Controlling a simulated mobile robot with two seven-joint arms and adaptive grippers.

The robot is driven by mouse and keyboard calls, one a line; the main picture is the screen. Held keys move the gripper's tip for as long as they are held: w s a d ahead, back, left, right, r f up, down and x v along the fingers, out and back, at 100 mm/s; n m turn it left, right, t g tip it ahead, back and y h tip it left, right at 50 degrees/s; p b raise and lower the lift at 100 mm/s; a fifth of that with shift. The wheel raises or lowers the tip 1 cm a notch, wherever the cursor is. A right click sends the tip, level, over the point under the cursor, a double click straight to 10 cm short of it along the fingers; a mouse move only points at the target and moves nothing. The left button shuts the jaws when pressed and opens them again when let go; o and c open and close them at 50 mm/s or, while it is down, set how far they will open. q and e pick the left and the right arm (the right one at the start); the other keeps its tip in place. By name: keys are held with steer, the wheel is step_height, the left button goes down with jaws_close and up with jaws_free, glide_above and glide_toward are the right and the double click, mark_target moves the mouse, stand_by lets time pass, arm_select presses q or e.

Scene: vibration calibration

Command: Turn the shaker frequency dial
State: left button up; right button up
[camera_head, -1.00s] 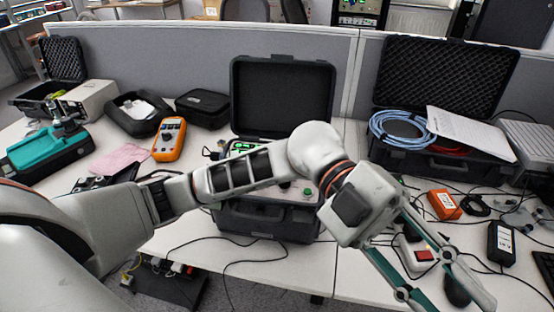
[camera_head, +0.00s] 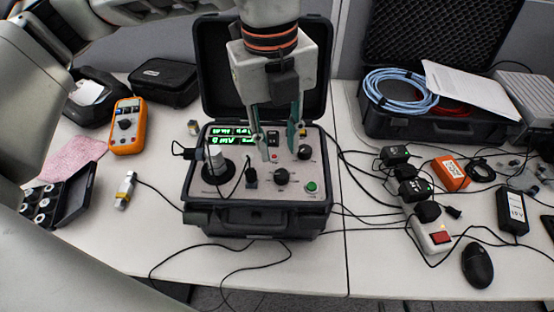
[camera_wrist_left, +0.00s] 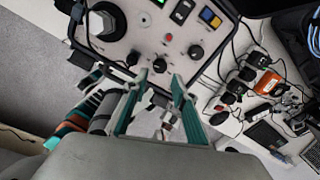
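The shaker control panel (camera_head: 262,192) sits in an open black case, with lit green displays (camera_head: 230,136). It carries black dials: one at the middle front (camera_head: 281,176), one at the right (camera_head: 304,152), and a small knob (camera_head: 251,178) to the left. The labels are too small to tell which is the frequency dial. My left gripper (camera_head: 279,150) points down above the panel's rear middle, fingers apart and empty. In the left wrist view its open fingers (camera_wrist_left: 157,88) reach toward the middle front dial (camera_wrist_left: 160,66), apart from it. My right gripper is not identifiable.
A large black round fitting (camera_head: 216,168) stands at the panel's left. The raised case lid (camera_head: 318,70) is behind the gripper. An orange multimeter (camera_head: 128,125) lies left. A power strip (camera_head: 432,238), cables and a mouse (camera_head: 477,265) lie right.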

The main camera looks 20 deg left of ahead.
mark_target(281, 173)
arm_select(q)
steer(key=f, duration=0.7)
steer(key=shift+w+d+b, duration=0.1)
steer(key=shift+d+b, duration=0.1)
steer(key=shift+b, duration=0.2)
jaws_close()
